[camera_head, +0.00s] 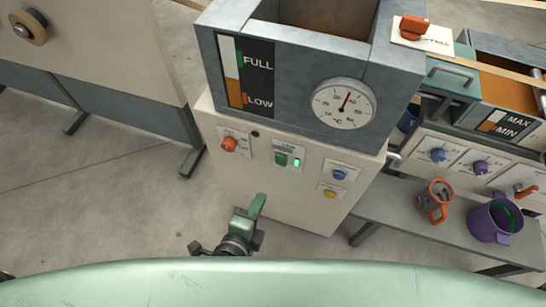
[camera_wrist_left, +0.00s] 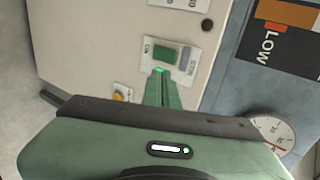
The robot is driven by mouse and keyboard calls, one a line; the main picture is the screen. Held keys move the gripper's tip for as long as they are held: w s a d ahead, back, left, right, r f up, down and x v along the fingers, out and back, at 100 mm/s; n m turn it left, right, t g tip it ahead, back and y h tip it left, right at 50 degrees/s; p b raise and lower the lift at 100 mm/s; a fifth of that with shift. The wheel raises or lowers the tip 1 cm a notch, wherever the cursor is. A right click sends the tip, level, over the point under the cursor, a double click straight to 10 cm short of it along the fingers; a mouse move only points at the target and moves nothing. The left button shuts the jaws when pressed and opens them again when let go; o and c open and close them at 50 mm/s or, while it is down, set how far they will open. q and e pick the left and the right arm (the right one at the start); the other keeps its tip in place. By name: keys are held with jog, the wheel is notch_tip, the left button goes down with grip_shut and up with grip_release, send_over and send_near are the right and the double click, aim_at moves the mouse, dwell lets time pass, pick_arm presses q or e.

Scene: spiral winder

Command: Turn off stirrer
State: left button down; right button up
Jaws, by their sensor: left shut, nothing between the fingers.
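A green rocker switch (camera_head: 282,159) sits on a white plate on the front of the cream machine, with a lit green lamp (camera_head: 297,162) to its right. The plate's small print is hard to read. In the left wrist view the rocker (camera_wrist_left: 166,54) is in plain sight beside an ON mark, and the lamp's glow (camera_wrist_left: 160,70) shows right at my fingertips. My left gripper (camera_head: 261,197) is shut and empty, below the switch plate in the head view, its green fingers pointing up toward it. Whether the fingertips touch the panel, I cannot tell. My right gripper is not in view.
An orange-red knob (camera_head: 229,144) is left of the switch; blue (camera_head: 340,174) and yellow (camera_head: 329,194) knobs are right of it. A tank with a dial gauge (camera_head: 343,103) is above. Orange (camera_head: 434,200) and purple (camera_head: 494,221) jugs stand on a bench at right.

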pick_arm(q)
jog(key=shift+r, duration=0.15)
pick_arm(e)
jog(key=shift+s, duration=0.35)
pick_arm(q)
send_near(280, 159)
notch_tip(280, 159, down, 3)
jog(key=w, duration=0.2)
jog(key=w+d+p, duration=0.1)
jog(key=w, duration=0.1)
jog(key=shift+w+d+r, duration=0.2)
jog(key=shift+w+r, duration=0.05)
jog(key=shift+w, duration=0.05)
jog(key=shift+w+d, duration=0.15)
jog(key=shift+w, duration=0.3)
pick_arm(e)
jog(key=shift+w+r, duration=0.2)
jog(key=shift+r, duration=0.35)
